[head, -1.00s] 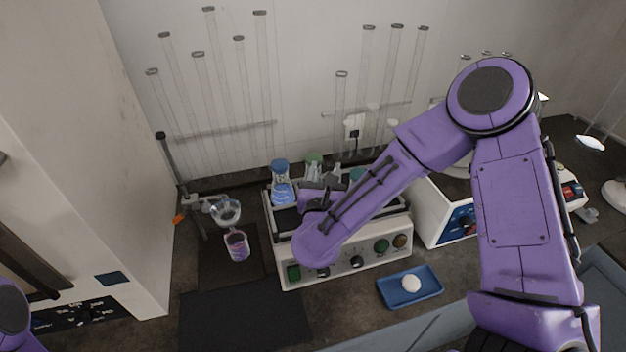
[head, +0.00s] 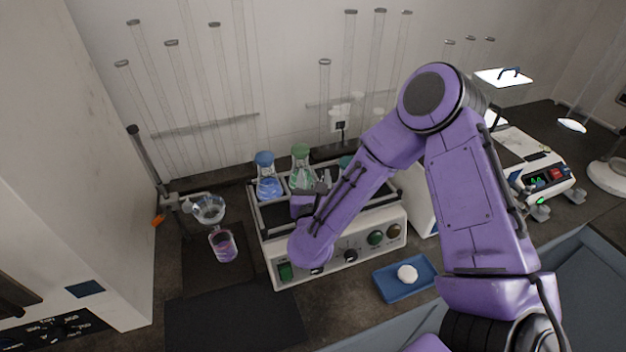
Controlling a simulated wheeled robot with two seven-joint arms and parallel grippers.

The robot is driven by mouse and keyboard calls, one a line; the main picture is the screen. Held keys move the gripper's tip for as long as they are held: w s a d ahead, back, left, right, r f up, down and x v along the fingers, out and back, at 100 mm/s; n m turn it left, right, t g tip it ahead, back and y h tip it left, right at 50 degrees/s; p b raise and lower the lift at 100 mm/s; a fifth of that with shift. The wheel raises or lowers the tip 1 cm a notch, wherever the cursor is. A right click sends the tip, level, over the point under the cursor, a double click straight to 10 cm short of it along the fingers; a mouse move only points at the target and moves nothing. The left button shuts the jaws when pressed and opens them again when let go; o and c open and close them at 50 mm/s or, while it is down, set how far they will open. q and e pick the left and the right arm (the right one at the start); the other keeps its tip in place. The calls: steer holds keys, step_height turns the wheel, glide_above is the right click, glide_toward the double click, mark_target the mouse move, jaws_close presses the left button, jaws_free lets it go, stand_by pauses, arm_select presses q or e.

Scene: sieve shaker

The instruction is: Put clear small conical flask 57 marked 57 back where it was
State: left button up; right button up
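My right gripper (head: 318,194) is over the top tray of the white shaker (head: 330,255), just right of the green-capped flask. My own forearm and wrist cover much of it, so its fingers and anything between them cannot be made out. A blue-capped conical flask (head: 268,182) with blue liquid stands at the tray's left. A green-capped conical flask (head: 302,178) stands beside it. A teal cap (head: 346,161) shows partly behind my arm. No mark 57 can be read, and I cannot single out the clear small flask. My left gripper is out of view.
A glass funnel (head: 208,207) on a stand sits above a vessel of purple liquid (head: 222,245) at the left. A blue tray (head: 405,283) with a white lump lies in front right. A dark mat (head: 235,320) is bare. Another instrument (head: 545,175) stands far right.

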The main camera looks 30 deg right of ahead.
steer(key=shift+o, duration=0.6)
steer(key=shift+w, duration=0.15)
steer(key=shift+a+r, duration=0.1)
steer(key=shift+r, duration=0.05)
steer(key=shift+s+a, duration=0.1)
steer(key=shift+s, duration=0.1)
steer(key=b+v, duration=0.1)
steer(key=v, duration=0.2)
steer(key=b+v, duration=0.2)
steer(key=v, duration=0.1)
steer(key=shift+f, duration=0.25)
steer(key=v, duration=0.5)
steer(key=shift+s+a+r+b, duration=0.15)
steer(key=shift+s+r+b, duration=0.15)
